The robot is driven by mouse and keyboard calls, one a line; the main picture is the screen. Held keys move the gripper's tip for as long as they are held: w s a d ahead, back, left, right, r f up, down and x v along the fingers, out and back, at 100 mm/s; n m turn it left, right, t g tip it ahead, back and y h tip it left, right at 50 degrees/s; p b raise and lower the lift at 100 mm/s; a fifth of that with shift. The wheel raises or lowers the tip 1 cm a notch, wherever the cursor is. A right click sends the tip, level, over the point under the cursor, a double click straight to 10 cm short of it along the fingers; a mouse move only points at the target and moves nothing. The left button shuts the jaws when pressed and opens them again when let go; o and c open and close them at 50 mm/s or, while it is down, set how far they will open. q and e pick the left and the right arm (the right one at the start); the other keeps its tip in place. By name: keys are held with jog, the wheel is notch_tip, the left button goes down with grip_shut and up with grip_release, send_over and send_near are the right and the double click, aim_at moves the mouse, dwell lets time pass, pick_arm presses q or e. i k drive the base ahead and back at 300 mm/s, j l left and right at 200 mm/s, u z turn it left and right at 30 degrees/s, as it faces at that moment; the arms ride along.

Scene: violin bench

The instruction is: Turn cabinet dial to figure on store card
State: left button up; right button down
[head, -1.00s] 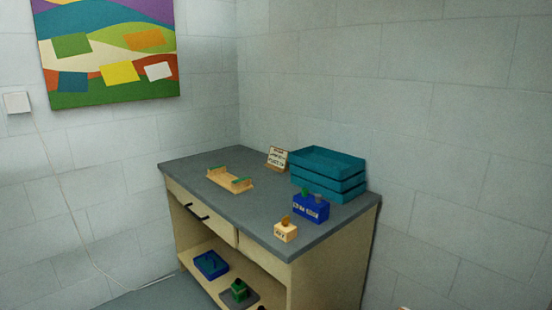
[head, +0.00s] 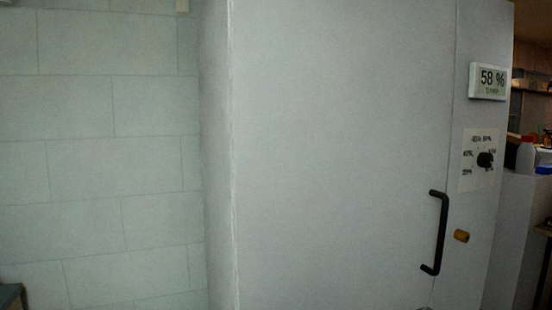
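The tall grey cabinet (head: 340,130) fills the middle and right of the head view, with its door closed. Its dial (head: 485,159) is a dark knob on a pale plate (head: 467,172) marked with several percent figures, too small to read surely. The knob's pointing direction is unclear. Above it a display (head: 487,81) reads 58 %, with small text under it. No store card can be made out now. Neither of my grippers is in view.
A black bar handle (head: 437,233) is on the cabinet door, with a brass-coloured knob (head: 461,236) to its right. Shelves with bottles and boxes (head: 530,150) stand beyond the cabinet's right edge. A block wall (head: 100,150) is at the left.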

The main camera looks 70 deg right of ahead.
aim_at(485, 160)
jog(key=z, duration=3.4)
